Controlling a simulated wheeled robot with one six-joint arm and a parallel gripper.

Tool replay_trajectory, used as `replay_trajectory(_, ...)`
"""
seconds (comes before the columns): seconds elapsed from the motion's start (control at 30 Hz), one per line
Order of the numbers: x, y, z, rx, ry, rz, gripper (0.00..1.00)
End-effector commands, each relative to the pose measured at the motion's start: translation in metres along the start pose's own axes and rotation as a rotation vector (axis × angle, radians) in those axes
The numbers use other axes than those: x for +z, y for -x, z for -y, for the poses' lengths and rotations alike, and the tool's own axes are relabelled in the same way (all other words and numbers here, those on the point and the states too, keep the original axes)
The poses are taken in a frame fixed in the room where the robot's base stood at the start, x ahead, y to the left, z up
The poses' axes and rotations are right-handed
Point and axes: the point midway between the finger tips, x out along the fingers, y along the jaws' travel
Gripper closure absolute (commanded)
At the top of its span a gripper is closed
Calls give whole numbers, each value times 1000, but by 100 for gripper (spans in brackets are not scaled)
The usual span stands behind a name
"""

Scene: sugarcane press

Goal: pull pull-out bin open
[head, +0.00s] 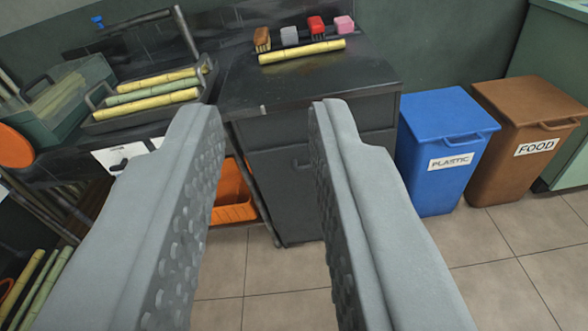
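The likely pull-out bin is a dark grey front panel (285,195) low in the dark cabinet under the counter, in the middle of the head view. A small handle (302,164) shows near its top. The panel looks closed, flush with the cabinet. My gripper (265,108) is open and empty, its two grey padded fingers reaching forward from the bottom of the view. The panel shows between the fingers, farther away, with no contact visible. The right finger hides part of the panel's right side.
An orange crate (234,198) sits on the floor left of the cabinet. A blue PLASTIC bin (435,182) and a brown FOOD bin (510,165) stand to the right. A cane piece (302,51) and brushes lie on the counter (350,80). Tiled floor (285,290) is clear in front.

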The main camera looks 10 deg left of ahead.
Motion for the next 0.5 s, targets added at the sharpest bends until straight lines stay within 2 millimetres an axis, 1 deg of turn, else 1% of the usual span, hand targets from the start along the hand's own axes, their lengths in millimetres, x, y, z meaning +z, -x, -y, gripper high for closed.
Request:
replay_trajectory(0.03, 5, -17, 1, -2, -39, 8, 75)
replay_trajectory(0.1, 11, -36, 2, -3, -95, 10, 75)
replay_trajectory(0.27, 25, -81, 3, -2, -224, 14, 75)
replay_trajectory(0.5, 56, -145, 3, 16, -412, 19, 75)
